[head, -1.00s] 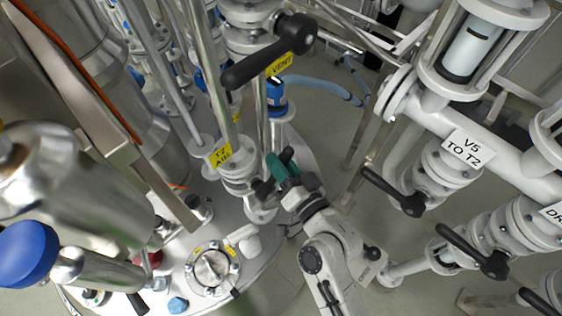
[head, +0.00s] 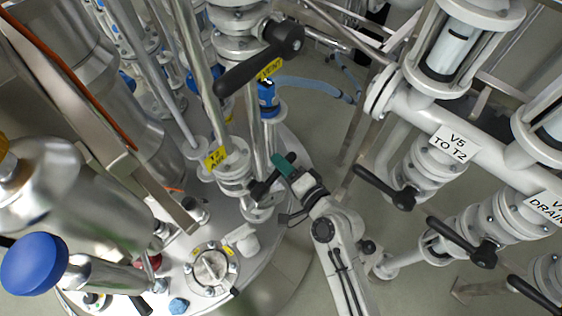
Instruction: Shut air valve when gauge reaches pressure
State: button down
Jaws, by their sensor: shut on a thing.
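The air valve (head: 234,172) stands on the tank lid under a yellow label (head: 215,158) that seems to read T2 AIR. Its black lever handle (head: 260,188) points up and to the right in the head view. My gripper (head: 284,166), with teal fingers, is shut on this lever near its outer end. The fingers cover part of the lever, and a black tip shows beyond them. I can make out no pressure gauge face, so no reading can be told.
A large black lever (head: 255,62) with a yellow VENT label (head: 270,68) hangs above my gripper. At right are the V5 TO T2 valve lever (head: 385,188) and a drain valve lever (head: 462,243). A blue cap (head: 34,263) is at lower left. Open floor shows at centre right.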

jog(key=shift+d+f+m, duration=0.1)
jog(key=shift+f+m, duration=0.6)
jog(key=shift+f, duration=0.15)
jog(key=shift+f+g, duration=0.1)
jog(key=shift+g, duration=0.3)
jog(key=c, duration=1)
grip_release()
jog(key=shift+o, duration=0.2)
jog(key=b+v, duration=0.1)
jog(key=v, duration=0.9)
jog(key=shift+s+d, duration=0.25)
